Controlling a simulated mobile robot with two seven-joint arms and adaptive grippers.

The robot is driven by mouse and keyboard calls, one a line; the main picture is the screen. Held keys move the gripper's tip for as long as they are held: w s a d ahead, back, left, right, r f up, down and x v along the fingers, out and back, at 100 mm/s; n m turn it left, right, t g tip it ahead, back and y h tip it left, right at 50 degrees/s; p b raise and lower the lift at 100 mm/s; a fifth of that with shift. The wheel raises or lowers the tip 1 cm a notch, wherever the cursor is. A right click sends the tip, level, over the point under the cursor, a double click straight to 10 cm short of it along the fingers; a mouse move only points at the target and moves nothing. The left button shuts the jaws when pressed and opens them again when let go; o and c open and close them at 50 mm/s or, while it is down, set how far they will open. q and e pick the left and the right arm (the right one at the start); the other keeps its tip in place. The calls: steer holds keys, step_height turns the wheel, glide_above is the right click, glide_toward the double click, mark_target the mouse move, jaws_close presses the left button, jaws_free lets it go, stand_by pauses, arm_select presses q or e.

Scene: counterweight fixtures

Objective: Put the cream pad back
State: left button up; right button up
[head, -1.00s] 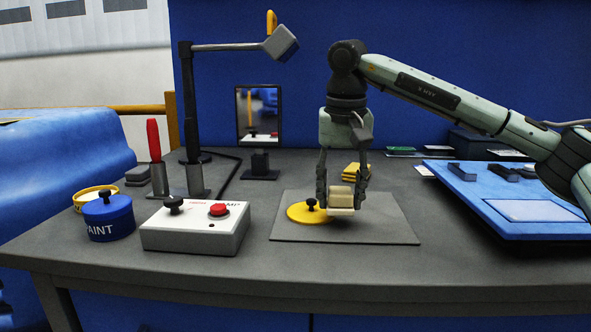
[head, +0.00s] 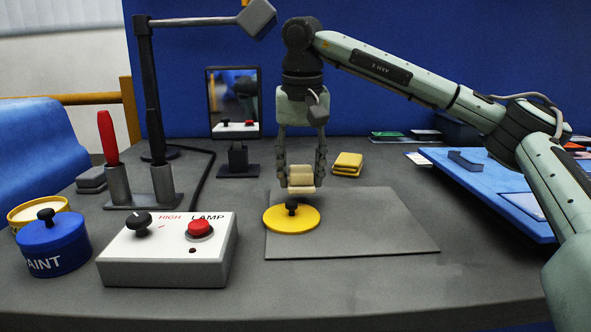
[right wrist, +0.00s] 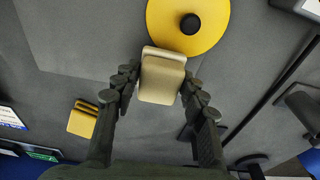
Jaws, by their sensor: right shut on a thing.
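The cream pad (head: 301,179) is a small pale block. It is held between the fingers of my right gripper (head: 301,172), just behind the yellow lid (head: 279,222) in the head view. The right wrist view shows the cream pad (right wrist: 161,82) between the fingertips of the gripper (right wrist: 162,80), with the yellow lid (right wrist: 165,20) beside it. The pad appears raised above the table, though its exact height is hard to tell. My left gripper is in neither view.
A grey mat (head: 375,235) lies under part of the lid. Stacked yellow pads (head: 347,163) and stacked grey pads (head: 92,178) sit on the table. A lamp control box (head: 165,265), a blue paint tin (head: 52,248) and a mirror (head: 235,100) stand left. A blue board (head: 470,185) lies right.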

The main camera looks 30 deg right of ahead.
steer(key=w+d+p, duration=0.1)
steer(key=w+d, duration=0.1)
steer(key=w, duration=0.2)
steer(key=w+d+p, duration=0.1)
steer(key=w+d, duration=0.2)
steer(key=w, duration=0.1)
steer(key=w+d+p, duration=0.1)
steer(key=w+d, duration=0.1)
steer(key=w, duration=0.3)
steer(key=shift+d+r, duration=0.1)
steer(key=shift+d, duration=0.3)
steer(key=shift+w+d, duration=0.4)
steer(key=shift+w, duration=0.25)
steer(key=f, duration=0.1)
steer(key=f+p, duration=0.1)
steer(key=w+f, duration=0.1)
steer(key=shift+d+f, duration=0.15)
steer(key=shift+d, duration=0.25)
steer(key=shift+f, duration=0.2)
steer(key=o, duration=0.8)
steer(key=shift+c, duration=0.2)
steer(key=o, duration=0.4)
steer(key=shift+c, duration=0.2)
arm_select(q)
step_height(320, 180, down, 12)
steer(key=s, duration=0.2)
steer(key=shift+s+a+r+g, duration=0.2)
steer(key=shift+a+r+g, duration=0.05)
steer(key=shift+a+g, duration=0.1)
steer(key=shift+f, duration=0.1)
